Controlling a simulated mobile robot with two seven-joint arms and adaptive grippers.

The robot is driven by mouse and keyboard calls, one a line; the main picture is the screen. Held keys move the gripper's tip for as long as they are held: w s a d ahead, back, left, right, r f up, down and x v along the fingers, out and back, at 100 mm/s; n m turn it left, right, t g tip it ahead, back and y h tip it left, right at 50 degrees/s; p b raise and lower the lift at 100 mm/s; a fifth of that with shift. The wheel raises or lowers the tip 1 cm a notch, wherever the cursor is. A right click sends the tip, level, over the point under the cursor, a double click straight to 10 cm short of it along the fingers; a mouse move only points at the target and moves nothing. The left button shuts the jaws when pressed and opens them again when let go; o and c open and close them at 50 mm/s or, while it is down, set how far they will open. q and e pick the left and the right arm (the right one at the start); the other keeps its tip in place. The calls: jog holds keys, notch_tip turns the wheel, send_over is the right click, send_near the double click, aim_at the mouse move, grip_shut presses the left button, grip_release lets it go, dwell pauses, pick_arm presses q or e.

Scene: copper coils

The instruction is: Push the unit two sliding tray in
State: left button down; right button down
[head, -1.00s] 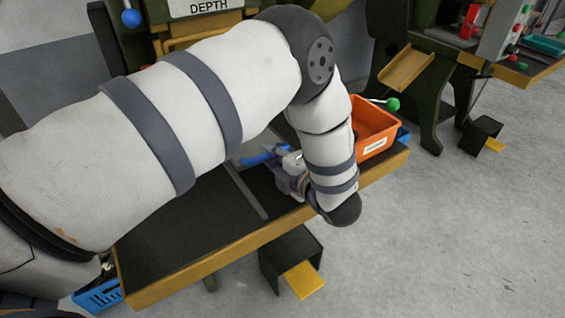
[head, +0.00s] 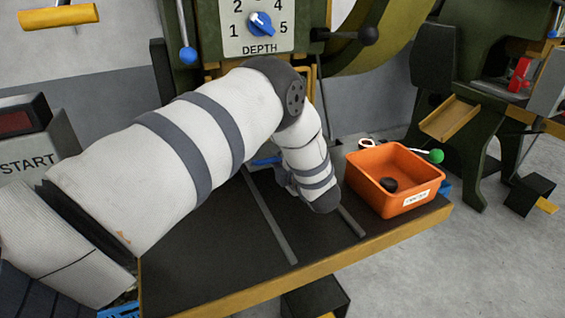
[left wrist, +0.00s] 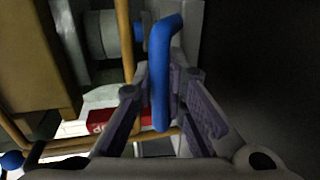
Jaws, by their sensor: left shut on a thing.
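A blue handle (left wrist: 160,75) stands between the fingers of my left gripper (left wrist: 163,88) in the left wrist view, and the gripper is shut on it. A grey part (left wrist: 191,22), possibly the tray's front, shows behind the handle. In the head view a bit of blue (head: 265,160) shows beside my left gripper (head: 284,178), which my own wrist mostly hides. Two grey rails (head: 269,222) run along the dark tabletop toward the machine. The tray itself is hidden behind my arm. My right gripper is not in view.
A depth dial (head: 261,24) is on the machine above. A START box (head: 38,145) stands at the left. The front of the tabletop (head: 215,262) is clear.

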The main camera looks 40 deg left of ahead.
pick_arm(q)
jog(key=shift+a+r, duration=0.15)
jog(key=shift+r, duration=0.1)
jog(key=c, duration=1.7)
grip_release()
jog(key=shift+w+a, duration=0.1)
jog(key=shift+o, duration=0.5)
jog(key=shift+f, duration=0.15)
jog(key=v, duration=1.2)
jog(key=shift+f, duration=0.1)
